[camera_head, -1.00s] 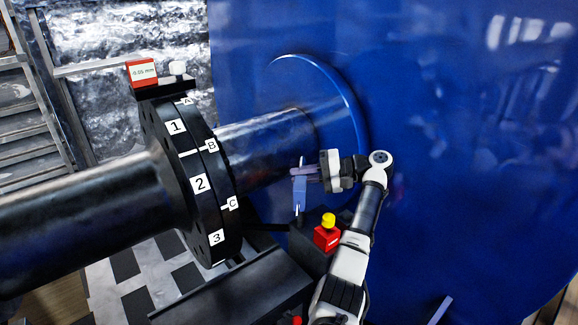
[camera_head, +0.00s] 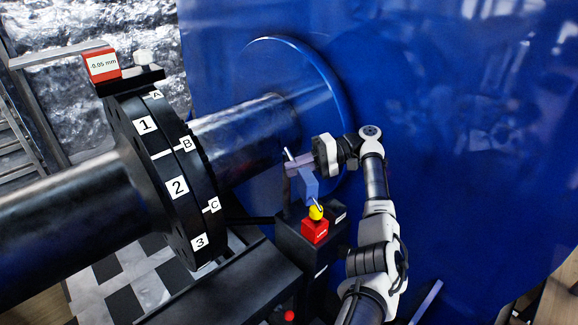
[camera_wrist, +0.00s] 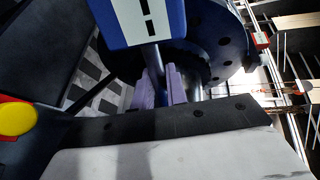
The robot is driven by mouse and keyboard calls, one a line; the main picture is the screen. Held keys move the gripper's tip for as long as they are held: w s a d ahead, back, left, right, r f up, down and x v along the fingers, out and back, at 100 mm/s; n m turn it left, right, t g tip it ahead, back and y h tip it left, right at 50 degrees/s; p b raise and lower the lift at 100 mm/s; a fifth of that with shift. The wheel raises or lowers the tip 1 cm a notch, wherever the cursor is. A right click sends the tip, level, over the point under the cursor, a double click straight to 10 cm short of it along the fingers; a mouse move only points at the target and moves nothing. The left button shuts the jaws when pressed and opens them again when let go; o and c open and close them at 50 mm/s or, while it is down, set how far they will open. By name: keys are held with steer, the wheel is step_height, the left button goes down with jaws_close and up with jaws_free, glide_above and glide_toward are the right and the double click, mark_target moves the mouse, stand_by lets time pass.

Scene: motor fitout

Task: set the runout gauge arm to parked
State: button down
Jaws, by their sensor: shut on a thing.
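The runout gauge arm appears to be the blue block (camera_head: 309,184) with a thin metal rod, above a black pedestal (camera_head: 296,243) beside the shaft. It leans with its top to the left. My gripper (camera_head: 297,165) comes from the right, its purple fingers at the upper part of the rod. In the wrist view, my gripper (camera_wrist: 159,86) is shut on the metal rod (camera_wrist: 154,58), which runs between the fingers from the blue block (camera_wrist: 140,22) with its white, black-slotted face. The exact finger contact is partly hidden.
A red block (camera_head: 315,232) with a yellow knob (camera_head: 316,212) stands on the pedestal, close under the blue block. The dark shaft (camera_head: 245,135) and numbered flange (camera_head: 178,185) lie to the left, with a red 0.05 mm readout (camera_head: 102,64) on top. The blue housing (camera_head: 460,150) fills the right.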

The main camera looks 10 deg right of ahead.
steer(key=shift+d, duration=0.1)
stand_by(0.3)
steer(key=c, duration=1.5)
jaws_free()
steer(key=shift+r, duration=0.15)
